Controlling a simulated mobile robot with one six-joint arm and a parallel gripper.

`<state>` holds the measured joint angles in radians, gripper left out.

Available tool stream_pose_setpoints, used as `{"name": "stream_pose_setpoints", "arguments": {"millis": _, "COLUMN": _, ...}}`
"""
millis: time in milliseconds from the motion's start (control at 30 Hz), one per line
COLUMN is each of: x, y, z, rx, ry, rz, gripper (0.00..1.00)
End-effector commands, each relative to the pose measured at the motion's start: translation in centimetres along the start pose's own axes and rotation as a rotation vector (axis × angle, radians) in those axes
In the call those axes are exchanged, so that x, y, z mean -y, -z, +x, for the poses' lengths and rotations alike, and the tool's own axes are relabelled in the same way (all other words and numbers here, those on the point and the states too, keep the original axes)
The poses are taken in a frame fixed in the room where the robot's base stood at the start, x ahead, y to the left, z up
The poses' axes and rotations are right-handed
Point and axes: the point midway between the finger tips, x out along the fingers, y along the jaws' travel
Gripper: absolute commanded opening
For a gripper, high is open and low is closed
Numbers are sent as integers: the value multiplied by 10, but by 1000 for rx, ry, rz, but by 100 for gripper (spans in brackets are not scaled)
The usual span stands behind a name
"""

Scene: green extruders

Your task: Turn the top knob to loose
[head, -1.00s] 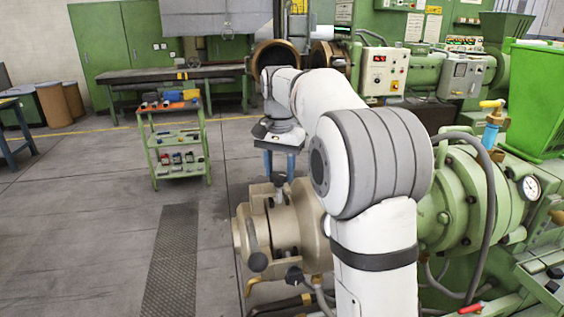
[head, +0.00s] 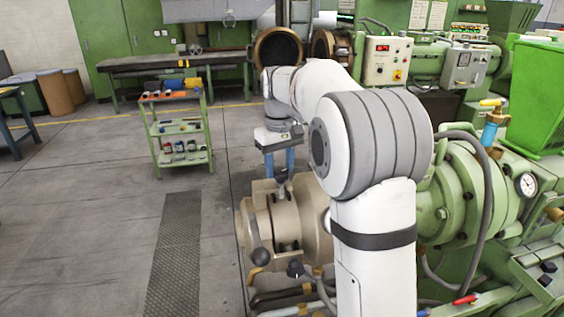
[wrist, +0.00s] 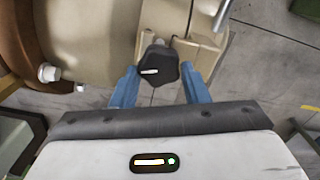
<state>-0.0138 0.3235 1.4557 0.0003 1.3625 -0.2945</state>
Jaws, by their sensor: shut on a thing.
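The top knob (wrist: 158,70) is black with a white mark and sits on the beige extruder head (wrist: 100,25). In the wrist view it lies between the two blue fingers of my gripper (wrist: 159,72), and my gripper is shut on it. The white mark points roughly sideways, to the left. In the head view my gripper (head: 279,168) points down at the top of the beige head (head: 300,225). The knob itself is mostly hidden there by the fingers.
A black ball-ended lever (head: 259,256) and another dark knob (head: 295,268) stick out from the front of the head. The green extruder body (head: 465,205) stands to the right. A green tool cart (head: 180,130) stands behind left. The floor at left is clear.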

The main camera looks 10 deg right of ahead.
Motion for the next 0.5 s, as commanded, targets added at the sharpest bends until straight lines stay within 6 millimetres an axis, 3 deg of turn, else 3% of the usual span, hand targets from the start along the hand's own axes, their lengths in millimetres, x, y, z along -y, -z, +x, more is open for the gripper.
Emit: {"name": "stream_pose_setpoints", "arguments": {"millis": 500, "x": 1, "y": 0, "z": 0, "rx": 1, "ry": 0, "rz": -220, "gripper": 18}}
